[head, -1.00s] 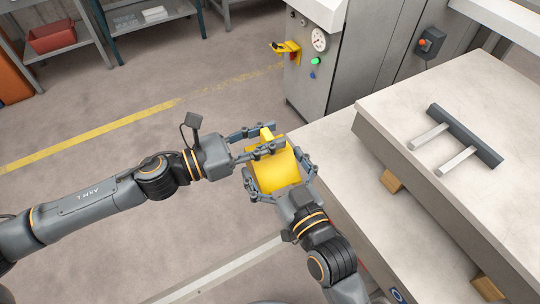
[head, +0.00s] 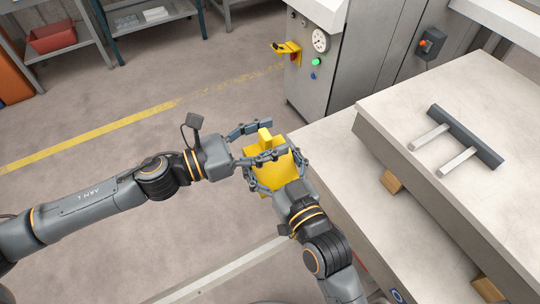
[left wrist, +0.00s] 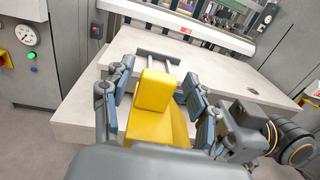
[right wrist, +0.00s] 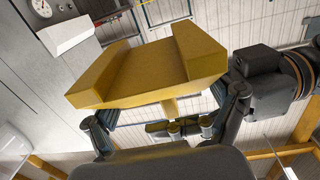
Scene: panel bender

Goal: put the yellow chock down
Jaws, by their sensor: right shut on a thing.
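The yellow chock (head: 278,177) is held in the air left of the pale table, in front of my body. My right gripper (head: 276,166) is shut on it from below, with fingers on both sides. In the right wrist view the chock (right wrist: 150,72) shows two raised ends and a lower middle between them. My left gripper (head: 274,139) is open, its fingers on either side of the chock's upright narrow part. In the left wrist view this part (left wrist: 154,92) stands between the finger pads, with gaps visible at both sides.
The pale table (head: 400,100) lies to the right, bearing a dark bar with two light prongs (head: 465,135). Wooden blocks (head: 391,182) sit under its slab. A grey machine cabinet (head: 320,75) with gauge and buttons stands behind. Open floor (head: 110,200) lies left.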

